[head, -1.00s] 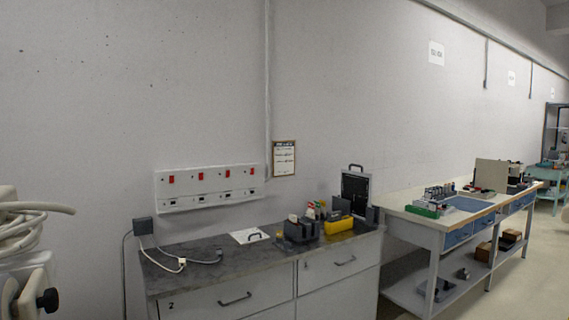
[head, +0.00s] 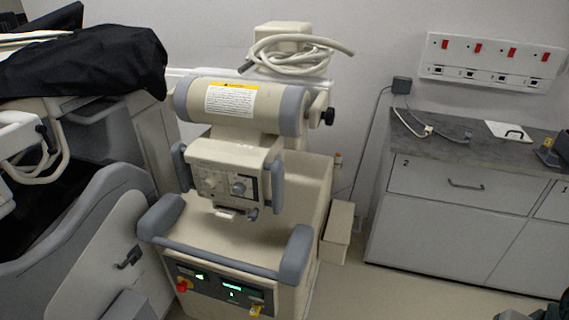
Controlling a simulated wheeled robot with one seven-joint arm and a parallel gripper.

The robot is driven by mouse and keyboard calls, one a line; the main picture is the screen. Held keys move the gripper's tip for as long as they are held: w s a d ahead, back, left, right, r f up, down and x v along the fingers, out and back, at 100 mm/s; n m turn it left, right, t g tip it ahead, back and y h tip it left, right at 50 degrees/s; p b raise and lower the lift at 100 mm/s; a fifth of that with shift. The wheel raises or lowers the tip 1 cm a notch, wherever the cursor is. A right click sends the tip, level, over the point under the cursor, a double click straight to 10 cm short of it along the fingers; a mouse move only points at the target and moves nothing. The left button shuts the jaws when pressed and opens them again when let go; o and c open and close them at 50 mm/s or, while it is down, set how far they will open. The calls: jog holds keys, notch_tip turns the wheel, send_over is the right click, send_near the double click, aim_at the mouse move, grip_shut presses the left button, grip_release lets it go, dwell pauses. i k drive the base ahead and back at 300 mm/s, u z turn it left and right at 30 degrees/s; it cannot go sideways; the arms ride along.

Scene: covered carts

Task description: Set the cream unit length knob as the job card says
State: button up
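The cream unit (head: 243,225) stands left of centre in the head view, with grey corner bumpers and a horizontal cylinder (head: 240,106) on top bearing a yellow-headed label. Its head panel (head: 226,172) faces me and carries a pale dial (head: 211,181) at left and a dark-ringed knob (head: 239,188) at right. The lettering and settings are too small to read, so I cannot tell which is the length knob. A white sheet on a clipboard (head: 509,131) lies on the worktop at right; whether it is the job card I cannot tell.
The unit's lower front has green displays (head: 231,289) and a red button (head: 183,286). A grey machine under a black cover (head: 85,65) stands close at left. A drawer cabinet (head: 450,235) stands at right. Bare floor (head: 400,295) lies between unit and cabinet.

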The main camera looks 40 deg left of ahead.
aim_at(239, 187)
jog(key=u, duration=1.55)
jog(key=k, duration=0.5)
jog(key=u, duration=0.45)
jog(key=i, duration=1.25)
jog(key=z, duration=0.25)
